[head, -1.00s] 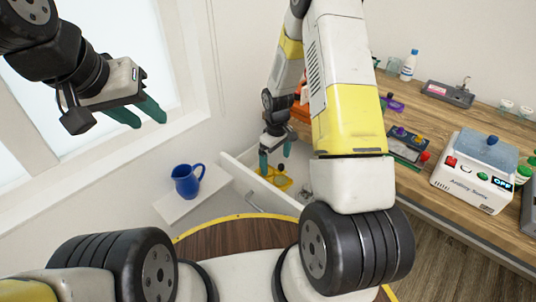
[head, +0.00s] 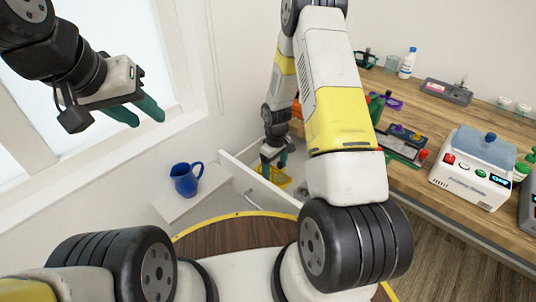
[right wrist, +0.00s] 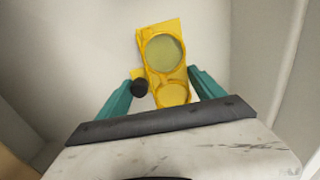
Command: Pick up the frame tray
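The frame tray (head: 286,183) is yellow and lies in the open white drawer, partly hidden by my right gripper (head: 273,164) in the head view. In the right wrist view the tray (right wrist: 150,42) shows a large round opening, a smaller one nearer me, and a black knob (right wrist: 139,88) at its left side. My right gripper (right wrist: 161,90) is open, its teal fingers on either side of the tray's near part. The left finger is close to the knob; I cannot tell whether they touch. My left gripper (head: 140,108) is open and empty near the window.
The drawer's white walls (head: 240,170) stand close around the right gripper. A blue mug (head: 186,180) stands on a white ledge (head: 192,206) to the left. The wooden counter (head: 405,88) at right holds a white device (head: 475,165), a bottle (head: 407,63) and several small items.

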